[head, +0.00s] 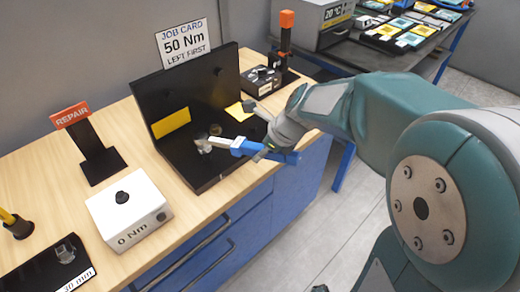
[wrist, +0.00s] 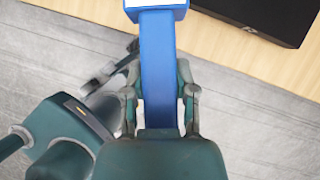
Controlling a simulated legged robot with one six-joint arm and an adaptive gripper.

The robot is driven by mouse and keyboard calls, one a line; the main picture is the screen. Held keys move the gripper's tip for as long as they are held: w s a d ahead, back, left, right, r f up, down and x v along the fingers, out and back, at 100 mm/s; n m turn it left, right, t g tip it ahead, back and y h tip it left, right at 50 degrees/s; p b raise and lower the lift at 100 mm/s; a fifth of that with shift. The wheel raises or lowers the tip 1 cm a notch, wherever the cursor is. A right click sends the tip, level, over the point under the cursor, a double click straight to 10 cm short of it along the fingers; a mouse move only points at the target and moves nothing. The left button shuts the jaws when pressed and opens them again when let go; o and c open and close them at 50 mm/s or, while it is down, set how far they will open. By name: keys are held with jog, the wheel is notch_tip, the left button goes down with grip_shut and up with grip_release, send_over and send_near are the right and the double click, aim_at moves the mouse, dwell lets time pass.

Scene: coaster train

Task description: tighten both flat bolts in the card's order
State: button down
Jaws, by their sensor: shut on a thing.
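The job card (head: 182,42) reads "50 Nm LEFT FIRST" and stands above the black fixture (head: 195,178), which has an upright back and a flat base. A small round grey bolt-like piece (head: 215,130) shows on the base. A second flat bolt cannot be made out clearly. My gripper (head: 270,151) is shut on a blue-handled wrench (head: 238,146), with its grey head over the base, close to the round piece. Contact cannot be told. The wrist view shows my gripper (wrist: 160,100) with a finger on each side of the blue handle (wrist: 158,65).
A white box (head: 130,208) marked "0 Nm" sits front left. A red REPAIR sign (head: 71,115), a black holder (head: 60,268) and a dark box with an orange-topped post (head: 286,45) stand around the fixture. A cart (head: 415,50) stands behind right.

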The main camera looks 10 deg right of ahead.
jog(key=shift+d+f, duration=0.15)
jog(key=shift+f, duration=0.1)
jog(key=shift+f+y, duration=0.1)
jog(key=shift+y, duration=0.2)
jog(key=shift+a+f+t, duration=0.25)
jog(key=shift+a+t, duration=0.05)
jog(key=shift+f, duration=0.1)
jog(key=shift+s+f+t+y, duration=0.1)
jog(key=shift+f+t+y, duration=0.4)
jog(key=shift+f, duration=0.55)
jog(key=shift+d+f, duration=0.5)
jog(key=shift+f, duration=1.3)
dwell(2.1)
jog(key=shift+s+a+m+t+h, duration=0.3)
jog(key=shift+s+a+m, duration=0.6)
jog(key=shift+s, duration=0.15)
dwell(1.0)
